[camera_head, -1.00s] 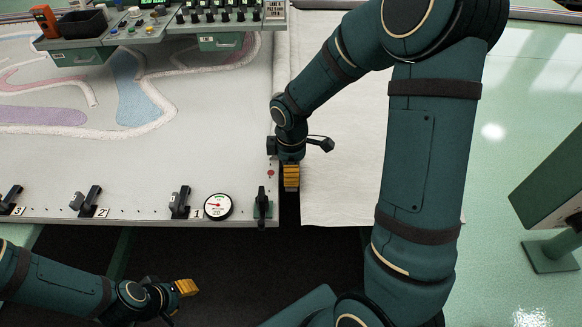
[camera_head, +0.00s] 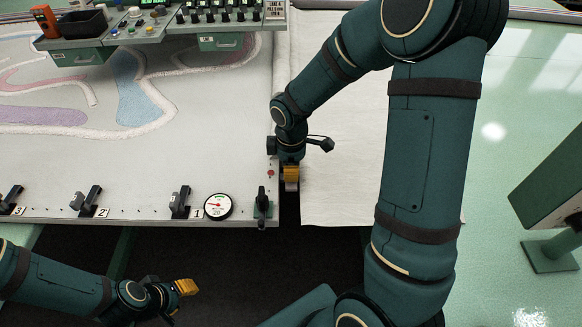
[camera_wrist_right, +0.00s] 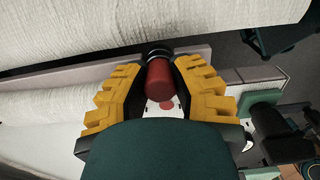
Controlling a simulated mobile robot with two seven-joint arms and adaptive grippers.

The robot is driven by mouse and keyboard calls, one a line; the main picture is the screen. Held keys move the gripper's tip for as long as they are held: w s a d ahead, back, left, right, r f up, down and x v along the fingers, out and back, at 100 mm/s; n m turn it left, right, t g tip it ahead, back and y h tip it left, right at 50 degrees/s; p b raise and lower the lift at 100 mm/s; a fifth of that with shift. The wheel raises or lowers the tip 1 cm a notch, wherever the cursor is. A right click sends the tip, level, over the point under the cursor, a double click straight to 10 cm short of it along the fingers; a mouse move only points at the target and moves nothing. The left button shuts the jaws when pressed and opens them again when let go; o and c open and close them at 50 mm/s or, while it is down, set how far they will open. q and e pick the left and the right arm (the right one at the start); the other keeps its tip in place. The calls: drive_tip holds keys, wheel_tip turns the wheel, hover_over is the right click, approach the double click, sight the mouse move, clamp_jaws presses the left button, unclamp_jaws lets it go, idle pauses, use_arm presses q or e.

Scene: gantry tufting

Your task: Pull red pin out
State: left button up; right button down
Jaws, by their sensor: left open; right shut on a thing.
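The red pin (camera_wrist_right: 158,78) shows in the right wrist view as a red cylinder with a dark collar at its far end, by a grey frame rail. My right gripper (camera_wrist_right: 158,66) has its yellow fingers on either side of the pin and is shut on it. How deep the pin sits is hidden. In the head view my right gripper (camera_head: 291,178) points down at the right end of the frame, and the pin cannot be made out. My left gripper (camera_head: 187,287) is open, low at the left, away from the frame.
The tufting frame (camera_head: 235,150) carries black clamps (camera_head: 180,202) and a round gauge (camera_head: 218,207) along its front edge. A red dot (camera_head: 270,173) marks its right end. White cloth (camera_head: 340,190) lies right of my gripper. A control console (camera_head: 150,35) stands at the back.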

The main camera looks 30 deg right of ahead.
drive_tip(key=shift+r, duration=0.15)
drive_tip(key=shift+r+p, duration=0.4)
drive_tip(key=shift+p, duration=0.05)
drive_tip(key=shift+r+p, duration=1.4)
drive_tip(key=shift+r, duration=0.25)
